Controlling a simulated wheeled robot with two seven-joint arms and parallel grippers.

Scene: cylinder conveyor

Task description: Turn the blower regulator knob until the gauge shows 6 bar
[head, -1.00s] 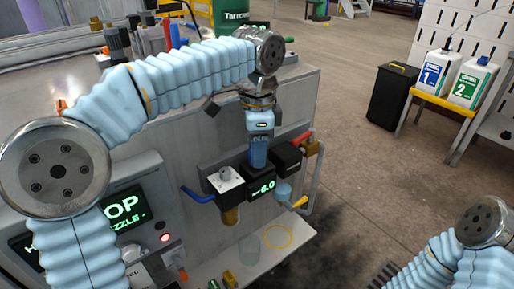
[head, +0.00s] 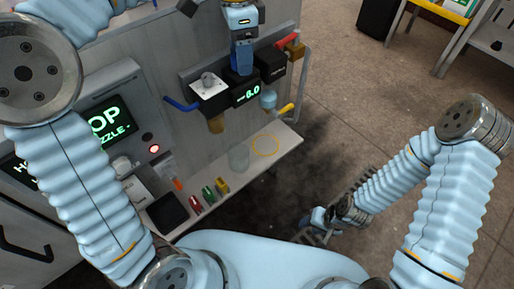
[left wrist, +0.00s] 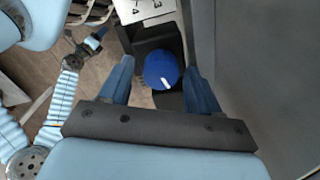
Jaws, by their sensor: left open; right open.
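The blue round regulator knob (left wrist: 161,69) lies between the two fingers of my left gripper (left wrist: 160,85) in the left wrist view. The fingers stand apart on either side of it, with gaps showing. In the head view my left gripper (head: 242,57) points down over the regulator block, and its fingers hide the knob. The gauge display (head: 247,93), just below the fingers, has green digits that appear to read 6.0. My right gripper (head: 315,229) is low at the bottom centre in the head view, away from the regulator, open and small.
A white plate with a grey knob (head: 208,85), a blue lever (head: 181,104) and a yellow-tipped handle (head: 285,110) flank the gauge. A lit screen (head: 108,122) is at left.

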